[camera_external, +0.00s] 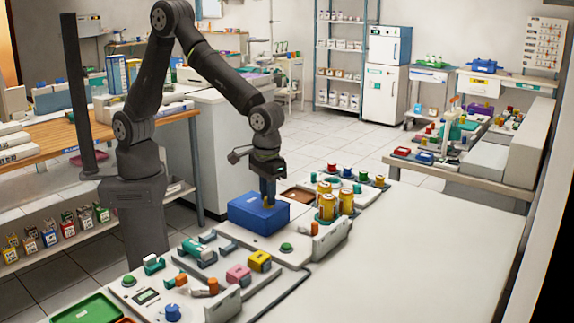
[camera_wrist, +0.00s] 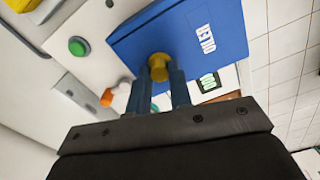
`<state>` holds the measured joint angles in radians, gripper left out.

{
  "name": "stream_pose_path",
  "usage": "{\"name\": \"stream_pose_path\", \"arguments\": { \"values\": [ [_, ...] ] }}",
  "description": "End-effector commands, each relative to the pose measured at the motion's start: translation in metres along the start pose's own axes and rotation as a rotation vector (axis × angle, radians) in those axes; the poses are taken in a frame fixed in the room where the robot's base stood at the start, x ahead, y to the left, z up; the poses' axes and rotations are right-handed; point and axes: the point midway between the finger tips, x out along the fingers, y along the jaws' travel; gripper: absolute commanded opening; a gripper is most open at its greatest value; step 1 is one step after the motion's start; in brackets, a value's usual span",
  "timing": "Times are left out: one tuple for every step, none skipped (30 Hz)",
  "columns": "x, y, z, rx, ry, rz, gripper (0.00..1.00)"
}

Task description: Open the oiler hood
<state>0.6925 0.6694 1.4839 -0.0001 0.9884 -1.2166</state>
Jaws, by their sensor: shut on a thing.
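The oiler hood is a blue box-shaped cover (camera_external: 258,215) on the white dental unit in the external view. In the wrist view its blue face (camera_wrist: 190,35) carries white lettering. A yellow round knob (camera_wrist: 160,62) stands on the hood. My gripper (camera_external: 268,190) is above the hood, pointing down. In the wrist view my gripper (camera_wrist: 160,75) has its two blue-grey fingers on either side of the knob, shut on it. The hood appears seated on the unit; its inside is hidden.
A green button (camera_external: 286,247) is on the unit in front of the hood. Yellow canisters (camera_external: 327,206) stand close to its right. Pink and yellow blocks (camera_external: 240,274) lie nearer the camera. The white tabletop (camera_external: 420,250) to the right is clear.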

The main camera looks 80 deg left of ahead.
Motion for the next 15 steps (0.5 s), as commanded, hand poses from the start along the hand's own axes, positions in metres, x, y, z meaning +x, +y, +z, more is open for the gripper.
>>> {"name": "stream_pose_path", "arguments": {
  "values": [
    [0.000, 0.000, 0.000, 0.000, 0.000, 0.000, 0.00],
    [0.000, 0.000, -0.001, -0.001, 0.000, 0.000, 0.00],
    [0.000, -0.001, -0.004, -0.002, 0.000, 0.000, 0.00],
    [0.000, -0.002, -0.008, -0.003, 0.000, 0.000, 0.00],
    [0.000, -0.003, -0.012, -0.005, 0.000, 0.000, 0.00],
    [0.000, -0.005, -0.020, -0.004, 0.000, 0.001, 0.00],
    [0.000, -0.007, -0.026, -0.006, 0.000, 0.001, 0.00],
    [0.000, -0.009, -0.034, -0.007, 0.000, 0.001, 0.00],
    [0.000, -0.011, -0.043, -0.006, 0.000, 0.001, 0.00],
    [0.000, -0.013, -0.049, -0.007, 0.000, 0.001, 0.00],
    [0.000, -0.014, -0.056, -0.005, 0.000, 0.001, 0.00],
    [0.000, -0.016, -0.064, -0.006, 0.000, 0.001, 0.00],
    [0.000, -0.018, -0.068, -0.005, 0.000, 0.001, 0.00],
    [0.000, -0.019, -0.073, -0.004, 0.000, 0.001, 0.00],
    [0.000, -0.020, -0.077, -0.004, 0.000, 0.001, 0.00]
  ]
}}
